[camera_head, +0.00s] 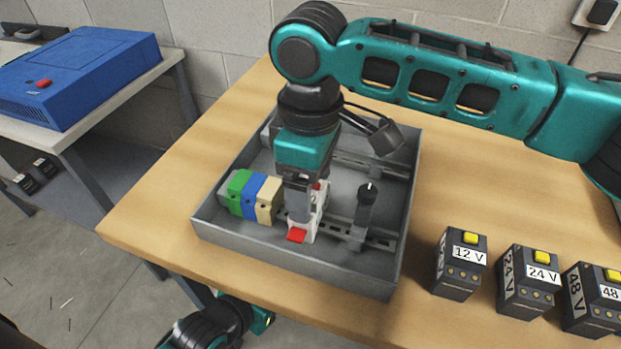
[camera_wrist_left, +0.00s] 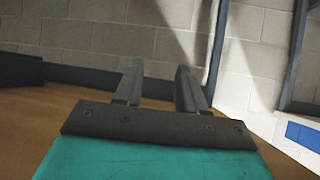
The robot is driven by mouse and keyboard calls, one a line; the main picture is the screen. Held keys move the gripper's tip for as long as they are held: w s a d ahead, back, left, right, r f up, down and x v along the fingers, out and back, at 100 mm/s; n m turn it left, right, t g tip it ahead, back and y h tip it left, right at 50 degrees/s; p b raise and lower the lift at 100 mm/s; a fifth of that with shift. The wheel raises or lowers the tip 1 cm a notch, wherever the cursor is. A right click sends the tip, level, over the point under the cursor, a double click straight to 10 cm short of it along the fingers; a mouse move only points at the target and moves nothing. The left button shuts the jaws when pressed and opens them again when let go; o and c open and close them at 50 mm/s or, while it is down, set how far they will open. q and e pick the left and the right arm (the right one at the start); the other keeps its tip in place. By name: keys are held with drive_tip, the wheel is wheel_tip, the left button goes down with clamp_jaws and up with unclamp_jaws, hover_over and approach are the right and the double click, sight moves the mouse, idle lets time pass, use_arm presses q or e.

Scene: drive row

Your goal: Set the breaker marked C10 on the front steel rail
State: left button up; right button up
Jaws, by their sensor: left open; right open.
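A white breaker (camera_head: 303,228) with a red switch stands on the front steel rail (camera_head: 381,241) inside the grey metal box (camera_head: 290,265). No C10 marking can be read on it. My right gripper (camera_head: 300,205) points down directly over the breaker, its fingers at the breaker's upper part. It is open; the fingers partly hide the breaker, and I cannot tell whether they touch it. My left gripper (camera_wrist_left: 158,88) is open and empty in the left wrist view, facing a block wall. My left arm shows low in the head view, below the table's front edge.
Green (camera_head: 238,186), blue (camera_head: 253,193) and beige (camera_head: 269,200) blocks sit left of the breaker. A black-knobbed post (camera_head: 365,208) stands to its right. A rear rail (camera_head: 365,163) runs behind. Supplies marked 12 V (camera_head: 460,264), 24 V (camera_head: 528,282) and 48 V (camera_head: 595,299) stand right.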

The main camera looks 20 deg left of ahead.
drive_tip(key=shift+r, duration=0.1)
wheel_tip(320, 180, up, 13)
drive_tip(key=p, duration=0.2)
drive_tip(key=shift+s, duration=0.1)
idle(0.6)
